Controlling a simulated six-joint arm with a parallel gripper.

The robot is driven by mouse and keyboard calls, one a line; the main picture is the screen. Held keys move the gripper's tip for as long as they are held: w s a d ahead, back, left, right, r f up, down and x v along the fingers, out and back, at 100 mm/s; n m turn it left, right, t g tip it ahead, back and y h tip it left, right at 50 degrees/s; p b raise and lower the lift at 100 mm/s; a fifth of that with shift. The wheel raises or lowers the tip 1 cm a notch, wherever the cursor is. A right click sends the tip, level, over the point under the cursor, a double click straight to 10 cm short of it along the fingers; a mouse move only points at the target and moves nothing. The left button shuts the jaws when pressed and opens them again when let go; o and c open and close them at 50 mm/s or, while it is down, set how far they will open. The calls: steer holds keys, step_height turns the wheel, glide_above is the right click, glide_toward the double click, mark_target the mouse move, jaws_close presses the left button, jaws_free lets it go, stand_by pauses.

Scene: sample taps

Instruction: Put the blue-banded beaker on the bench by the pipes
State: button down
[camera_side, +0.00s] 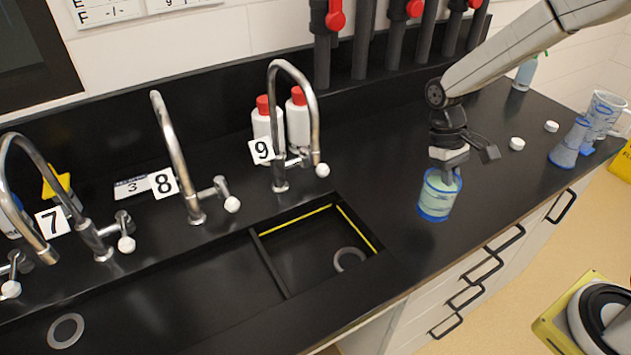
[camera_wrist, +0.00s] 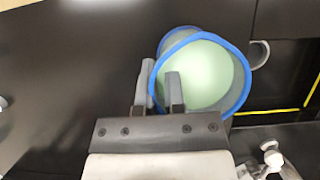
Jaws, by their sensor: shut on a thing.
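The blue-banded beaker (camera_side: 437,197) has blue bands at its rim and base and pale green contents. It is on or just above the black bench, right of the sink; I cannot tell whether its base touches. It looks near upright. My gripper (camera_side: 447,176) is above it, shut on its rim. In the wrist view the fingers (camera_wrist: 160,92) straddle the wall of the beaker (camera_wrist: 212,75), one inside and one outside. The dark pipes (camera_side: 393,45) with red valves stand at the back wall. The bench (camera_side: 375,150) in front of them is bare.
The sink (camera_side: 310,250) lies left of the beaker, with tap 9 (camera_side: 312,110) behind it. Two white bottles with red caps (camera_side: 298,120) stand behind that tap. White caps (camera_side: 517,143), a blue flask (camera_side: 568,145) and a jug (camera_side: 604,112) are at the right.

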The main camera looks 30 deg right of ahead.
steer(key=shift+w+f, duration=0.55)
steer(key=shift+f, duration=0.05)
steer(key=shift+f, duration=0.1)
steer(key=shift+w+f, duration=0.25)
steer(key=shift+f, duration=1.5)
steer(key=shift+f, duration=0.15)
steer(key=c, duration=0.7)
jaws_free()
steer(key=v, duration=1.2)
